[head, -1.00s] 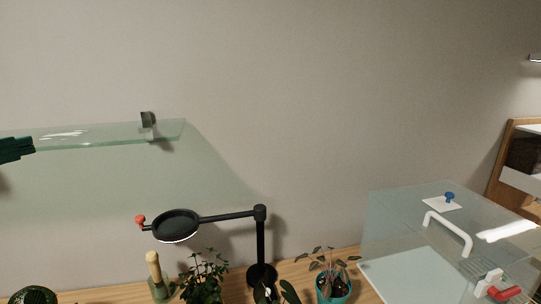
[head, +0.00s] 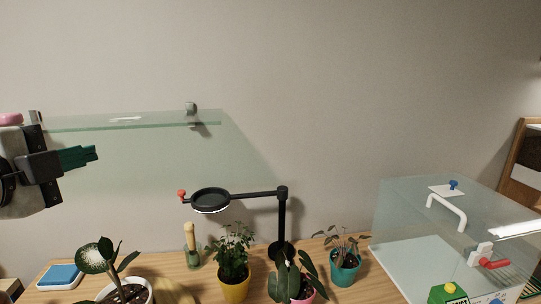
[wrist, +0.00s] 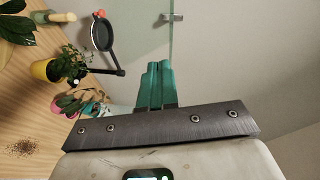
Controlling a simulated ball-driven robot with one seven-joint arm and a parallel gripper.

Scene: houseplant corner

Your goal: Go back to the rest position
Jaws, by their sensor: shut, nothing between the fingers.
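My gripper (head: 92,155) is at the left of the head view, in front of the glass shelf and above the table. Its green fingers point right and are shut together with nothing between them. In the wrist view the green fingers (wrist: 155,86) also lie side by side, closed and empty. No object is held.
A glass shelf (head: 150,122) is on the wall near my gripper. Below stand a black magnifier lamp (head: 283,225) and potted plants, including a yellow pot (head: 234,288) and a teal pot (head: 345,268). A clear case (head: 400,215) stands right. The upper wall is bare.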

